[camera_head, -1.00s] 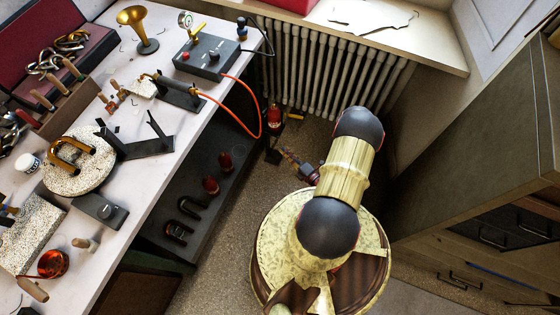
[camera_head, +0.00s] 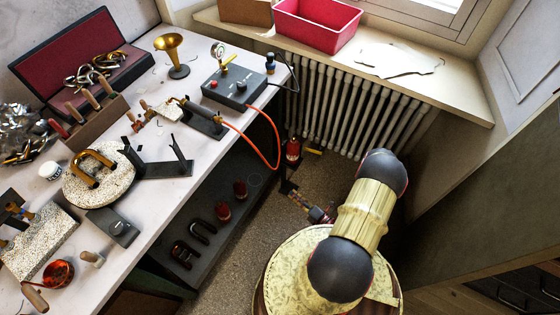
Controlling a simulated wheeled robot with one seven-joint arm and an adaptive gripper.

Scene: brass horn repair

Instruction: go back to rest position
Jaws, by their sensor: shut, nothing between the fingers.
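My arm rises from my base and bends over it, with its upper joint the highest part in the head view. The wrist shows low to its left, small and partly covered by the upper link. My gripper (camera_head: 288,187) appears as a small dark shape at the end of that wrist, above the floor between bench and radiator. It looks shut and empty, though its fingers are too small to make out clearly. It is apart from the bench.
The white bench (camera_head: 150,213) at left holds a brass horn (camera_head: 172,52), a control box (camera_head: 234,88) and tools. An orange hose (camera_head: 277,140) hangs off its edge. A radiator (camera_head: 350,105) stands behind, with a pink bin (camera_head: 318,25) on the sill. A dark cabinet (camera_head: 485,215) is at right.

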